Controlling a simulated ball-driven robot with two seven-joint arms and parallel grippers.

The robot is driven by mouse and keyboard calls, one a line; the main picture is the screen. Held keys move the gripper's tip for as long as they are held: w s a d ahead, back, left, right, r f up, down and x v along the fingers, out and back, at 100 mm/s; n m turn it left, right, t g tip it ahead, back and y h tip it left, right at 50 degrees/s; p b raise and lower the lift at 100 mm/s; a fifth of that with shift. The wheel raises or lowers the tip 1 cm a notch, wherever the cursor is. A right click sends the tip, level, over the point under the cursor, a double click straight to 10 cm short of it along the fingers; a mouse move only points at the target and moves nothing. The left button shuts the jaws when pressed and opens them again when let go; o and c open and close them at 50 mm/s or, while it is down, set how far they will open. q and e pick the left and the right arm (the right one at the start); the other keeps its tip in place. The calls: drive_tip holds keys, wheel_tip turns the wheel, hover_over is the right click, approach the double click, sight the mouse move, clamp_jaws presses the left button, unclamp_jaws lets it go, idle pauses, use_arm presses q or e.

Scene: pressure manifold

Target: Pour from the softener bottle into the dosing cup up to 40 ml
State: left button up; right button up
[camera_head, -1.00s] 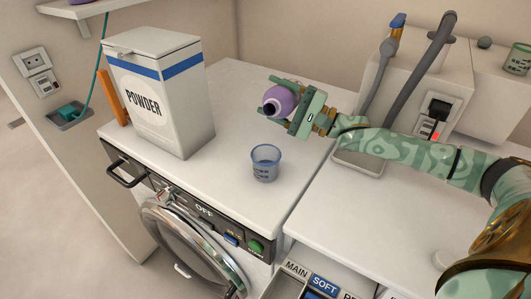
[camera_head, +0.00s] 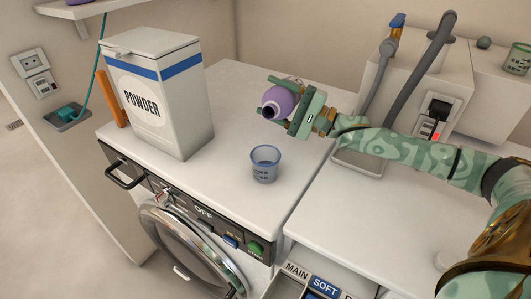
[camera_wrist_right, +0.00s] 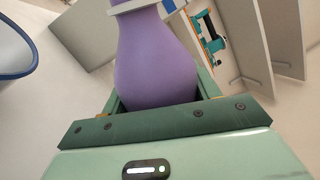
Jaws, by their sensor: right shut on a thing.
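The purple softener bottle (camera_head: 280,101) is held tilted above the washer top, its dark open mouth turned to the lower left. My right gripper (camera_head: 292,105) is shut on the bottle; the right wrist view also shows the purple bottle (camera_wrist_right: 155,60) between the jaws. The clear bluish dosing cup (camera_head: 264,165) stands upright on the washer top, below and in front of the bottle in the head view. The cup's blue rim (camera_wrist_right: 18,72) shows at the left edge of the wrist view. No stream of liquid is visible, and the level in the cup cannot be read. My left gripper is out of view.
A white powder box (camera_head: 160,95) stands left of the cup on the washer top (camera_head: 235,90). A grey tray (camera_head: 360,162) and a box with grey hoses (camera_head: 430,90) are on the right. The open detergent drawer (camera_head: 300,285) is at the front below.

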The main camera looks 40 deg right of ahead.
drive_tip(key=shift+s+a+r+n+y+p, duration=0.1)
drive_tip(key=shift+a+r+n+y+p, duration=0.1)
drive_tip(key=shift+n, duration=0.3)
drive_tip(key=shift+s+a+r+n+y+p, duration=0.1)
drive_tip(key=shift+r+n, duration=0.1)
drive_tip(key=shift+n, duration=0.3)
idle(1.0)
drive_tip(key=shift+n, duration=0.3)
idle(0.5)
